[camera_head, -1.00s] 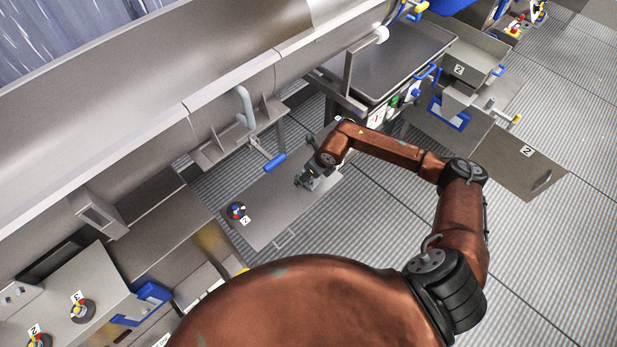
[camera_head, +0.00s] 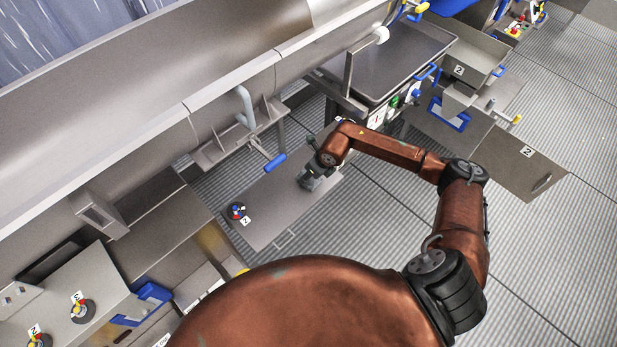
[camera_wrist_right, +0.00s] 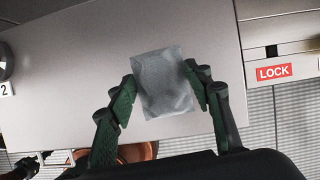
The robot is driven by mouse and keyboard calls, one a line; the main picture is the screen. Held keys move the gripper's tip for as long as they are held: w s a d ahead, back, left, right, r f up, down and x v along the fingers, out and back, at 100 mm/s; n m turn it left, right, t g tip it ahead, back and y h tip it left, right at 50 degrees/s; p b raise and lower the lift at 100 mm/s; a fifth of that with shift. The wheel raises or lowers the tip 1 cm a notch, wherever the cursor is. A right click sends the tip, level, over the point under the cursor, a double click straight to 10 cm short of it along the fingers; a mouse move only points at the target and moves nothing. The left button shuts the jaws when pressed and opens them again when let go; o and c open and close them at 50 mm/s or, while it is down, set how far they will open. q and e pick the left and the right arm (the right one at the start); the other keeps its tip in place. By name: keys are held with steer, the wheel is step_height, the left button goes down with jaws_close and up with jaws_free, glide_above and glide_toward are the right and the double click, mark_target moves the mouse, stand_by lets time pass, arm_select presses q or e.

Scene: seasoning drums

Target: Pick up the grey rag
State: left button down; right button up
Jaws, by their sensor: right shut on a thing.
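The grey rag (camera_wrist_right: 165,84) is a small, crumpled, light grey piece in the right wrist view, over the flat metal top (camera_wrist_right: 70,65). My right gripper (camera_wrist_right: 164,90) is shut on it, with one green finger against each side of the rag. I cannot tell whether the rag still touches the surface. In the head view my right gripper (camera_head: 310,182) is low over the metal table (camera_head: 265,215), and the rag is hidden or too small to make out. My left gripper is not in view.
A round knob with coloured parts (camera_head: 237,211) sits on the table's left end. A blue handle (camera_head: 274,163) stands close to the gripper's left. A long metal drum (camera_head: 150,90) runs behind. A red LOCK label (camera_wrist_right: 274,72) is right of the top. Ribbed floor lies open at the right.

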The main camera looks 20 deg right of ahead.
steer(key=shift+r, duration=0.45)
step_height(320, 180, up, 2)
steer(key=shift+r, duration=0.1)
steer(key=s+a+r+b, duration=0.2)
steer(key=s+a+r, duration=0.7)
steer(key=s+r, duration=0.1)
steer(key=shift+s, duration=0.3)
steer(key=shift+a, duration=0.1)
